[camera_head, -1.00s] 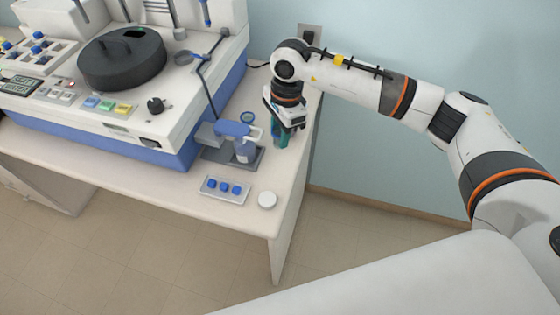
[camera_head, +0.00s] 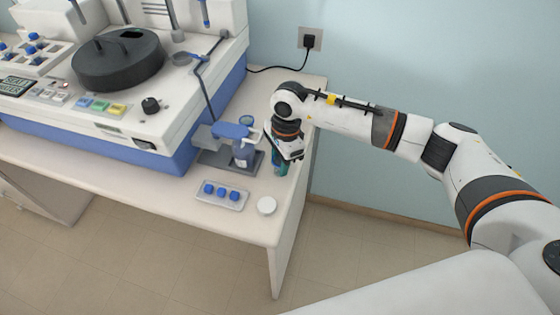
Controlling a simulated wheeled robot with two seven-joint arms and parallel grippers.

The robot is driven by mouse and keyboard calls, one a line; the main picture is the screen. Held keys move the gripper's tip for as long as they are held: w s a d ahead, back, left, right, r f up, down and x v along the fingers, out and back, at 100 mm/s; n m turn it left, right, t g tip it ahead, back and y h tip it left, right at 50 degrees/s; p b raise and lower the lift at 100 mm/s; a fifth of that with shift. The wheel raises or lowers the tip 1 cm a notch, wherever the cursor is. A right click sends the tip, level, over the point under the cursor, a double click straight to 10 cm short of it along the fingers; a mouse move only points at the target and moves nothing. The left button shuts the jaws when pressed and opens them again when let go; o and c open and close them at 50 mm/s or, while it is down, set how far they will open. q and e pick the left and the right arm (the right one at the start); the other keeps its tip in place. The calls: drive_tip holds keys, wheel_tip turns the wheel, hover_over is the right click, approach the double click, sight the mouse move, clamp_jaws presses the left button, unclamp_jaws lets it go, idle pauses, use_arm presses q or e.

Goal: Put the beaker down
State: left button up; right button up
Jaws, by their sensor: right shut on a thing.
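My right gripper (camera_head: 283,152) is at the right end of the white bench, pointing down. It is shut on a small blue-green thing, which I take to be the beaker (camera_head: 280,168). The gripper hides its upper part. The beaker is upright and close to the bench top; I cannot tell whether its base touches the surface. It is just right of the grey stand. My left gripper is not in view.
A grey stand (camera_head: 212,160) with a blue-topped bottle (camera_head: 242,155) is just left of the gripper. The large staining machine (camera_head: 170,110) fills the left. The bench's right edge is close.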

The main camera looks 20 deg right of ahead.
drive_tip(key=shift+f, duration=0.15)
drive_tip(key=o, duration=0.9)
drive_tip(key=shift+o, duration=0.2)
drive_tip(key=shift+r, duration=0.35)
wheel_tip(320, 180, up, 12)
drive_tip(key=d+b, duration=0.1)
drive_tip(key=b, duration=0.2)
drive_tip(key=shift+w+d+f, duration=0.15)
drive_tip(key=shift+d+f, duration=0.05)
drive_tip(key=shift+d, duration=0.05)
